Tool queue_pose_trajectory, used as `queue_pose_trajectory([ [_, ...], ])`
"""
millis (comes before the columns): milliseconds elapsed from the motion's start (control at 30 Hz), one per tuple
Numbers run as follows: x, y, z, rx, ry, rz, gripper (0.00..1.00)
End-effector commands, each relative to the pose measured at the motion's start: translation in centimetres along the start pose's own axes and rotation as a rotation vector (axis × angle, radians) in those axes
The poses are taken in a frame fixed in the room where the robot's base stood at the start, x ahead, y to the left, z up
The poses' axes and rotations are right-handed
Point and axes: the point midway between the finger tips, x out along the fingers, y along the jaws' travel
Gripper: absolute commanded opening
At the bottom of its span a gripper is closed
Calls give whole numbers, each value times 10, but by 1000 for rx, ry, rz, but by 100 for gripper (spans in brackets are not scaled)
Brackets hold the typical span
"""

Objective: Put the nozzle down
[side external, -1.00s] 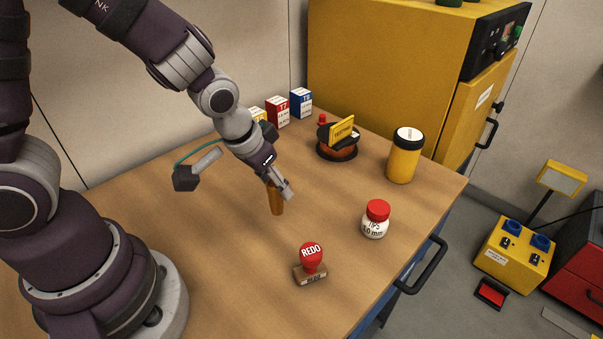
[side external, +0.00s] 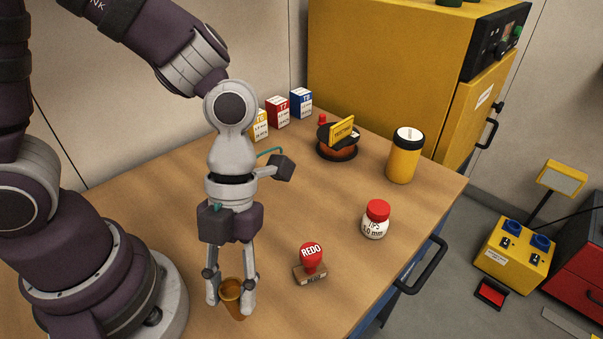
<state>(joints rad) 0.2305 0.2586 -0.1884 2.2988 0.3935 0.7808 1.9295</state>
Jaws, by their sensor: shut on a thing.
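The nozzle (side external: 234,303) is a copper-brown tapered cup shape with an open upper end. My gripper (side external: 231,292) is shut on it, one finger on each side, and points down over the front part of the wooden table (side external: 130,200). The nozzle's narrow lower end points down toward the tabletop. I cannot tell whether it touches the wood.
A white tips jar (side external: 376,220) with a red lid and a yellow canister (side external: 404,157) stand further right. A spool (side external: 337,146) and several boxes (side external: 278,111) are at the back. The table's left middle is clear.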

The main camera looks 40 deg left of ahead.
Motion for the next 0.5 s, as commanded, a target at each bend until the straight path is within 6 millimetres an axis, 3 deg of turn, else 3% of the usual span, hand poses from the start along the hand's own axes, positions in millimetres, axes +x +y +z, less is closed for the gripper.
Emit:
queue_pose_trajectory([
  [300, 48, 1, 20, -6, 2, 2, 0],
  [500, 53, 0, 23, -6, -4, -2, 0],
])
